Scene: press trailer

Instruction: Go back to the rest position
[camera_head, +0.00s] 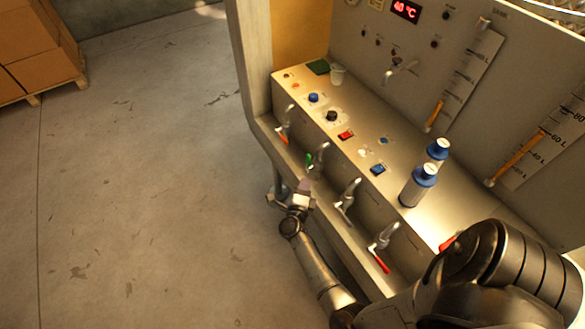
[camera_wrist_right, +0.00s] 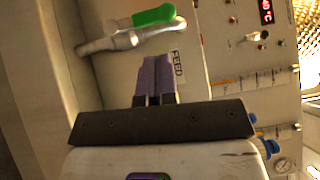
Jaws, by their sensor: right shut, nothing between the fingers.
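My right gripper (camera_head: 304,187) reaches in from the lower right in the head view and is in front of the press's ledge, just below the tap with the green handle (camera_head: 309,160). In the right wrist view its two purple-grey fingers (camera_wrist_right: 154,78) are together with nothing between them. The green handle (camera_wrist_right: 154,16) and its metal valve body show beyond the fingertips there, apart from them. A "FEED" label (camera_wrist_right: 178,68) is beside the fingers. My left gripper is in neither view.
Other taps line the ledge, including a red-handled one (camera_head: 381,262). Two blue-capped bottles (camera_head: 419,185) stand on the panel near my forearm. Boxes on a pallet (camera_head: 35,50) are far left. The floor (camera_head: 150,190) between is clear.

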